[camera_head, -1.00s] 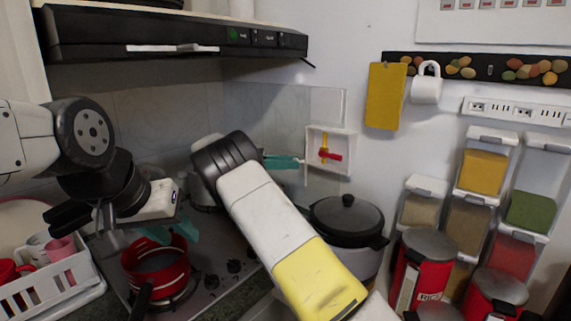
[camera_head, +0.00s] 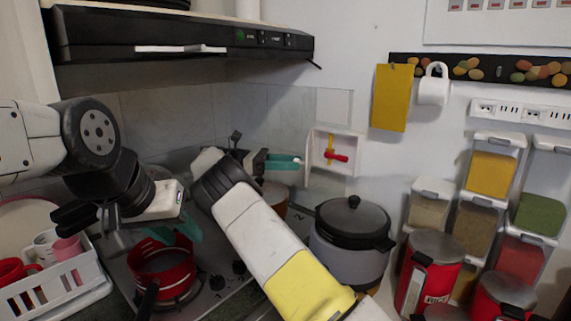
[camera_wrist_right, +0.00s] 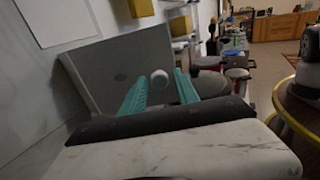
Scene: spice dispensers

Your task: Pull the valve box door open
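The white valve box (camera_head: 356,155) is on the wall right of the hob. Its red valve handle (camera_head: 337,157) and yellow pipe show in the head view. In the right wrist view, a grey panel (camera_wrist_right: 105,72), apparently the box door, stands out from the wall with a round white knob (camera_wrist_right: 160,78). My right gripper (camera_head: 298,160) is just left of the box. Its teal fingers (camera_wrist_right: 160,82) are apart, with the knob between their tips in that view; contact cannot be told. My left gripper (camera_head: 178,238) hangs open and empty over the hob, near the red pot.
The red pot (camera_head: 166,268) sits on the hob below my left gripper. A rice cooker (camera_head: 345,245) stands below the valve box. A white rack with cups (camera_head: 60,285) is at left. Spice dispensers (camera_head: 491,174) and red canisters (camera_head: 436,262) are at right. The range hood (camera_head: 180,40) hangs above.

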